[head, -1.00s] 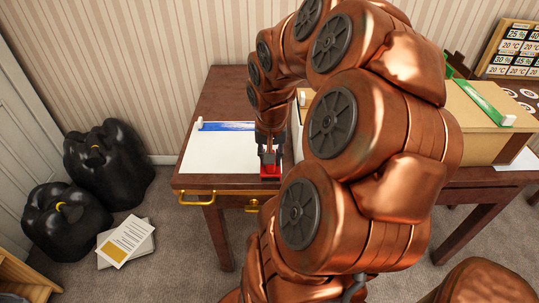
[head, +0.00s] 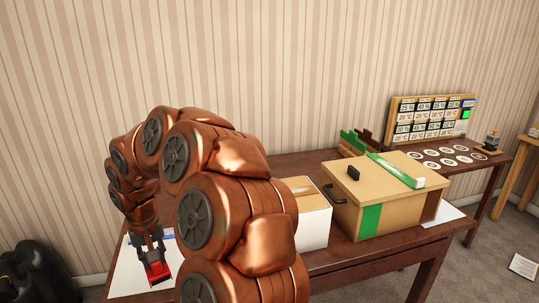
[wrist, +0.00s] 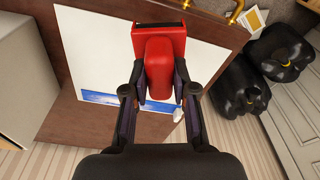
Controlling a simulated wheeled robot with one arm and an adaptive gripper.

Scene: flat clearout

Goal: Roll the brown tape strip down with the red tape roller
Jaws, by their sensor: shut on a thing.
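My gripper (head: 152,252) is shut on the red tape roller (head: 159,272) at the left end of the table. In the wrist view the roller (wrist: 166,62) sits between the two fingers of my gripper (wrist: 163,92), over a white sheet (wrist: 95,52). I cannot clearly make out a brown tape strip. A small dark brown upright piece (head: 366,136) stands behind the box, beside a green one; I cannot tell if it is the strip. The large cardboard box (head: 402,212) has green tape on its front and a green strip (head: 397,170) with a white end across its top.
A smaller white-sided box (head: 313,222) stands left of the cardboard box. A blue strip (wrist: 100,97) lies on the white sheet. A display board (head: 432,118) and several white discs are at the table's right end. Black bags (head: 38,272) lie on the floor at left.

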